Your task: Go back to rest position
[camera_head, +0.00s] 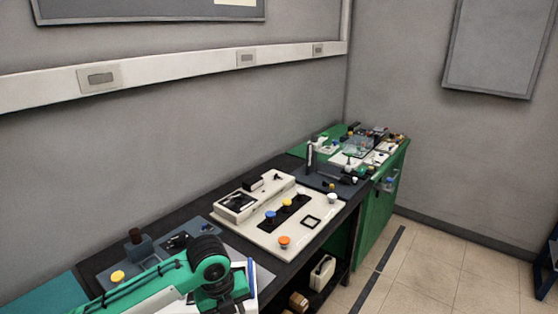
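A green arm of mine (165,283) comes in from the lower left, over the near end of the bench. Its black joint (210,255) bends downward at the lower middle, and the arm goes on down toward the bottom edge. No gripper fingers show on it. No other arm and no right gripper show. The long dark bench (325,228) runs along the wall toward the back right. A cream panel (290,246) with blue, yellow, orange and white knobs lies on it, right of my arm.
A grey board with a yellow knob (118,277) lies near my arm. A green cabinet (372,222) ends the bench, with small devices on top. A shelf below holds a pale box (322,272). The tiled floor (440,265) at right is mostly clear, with a dark object at the edge.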

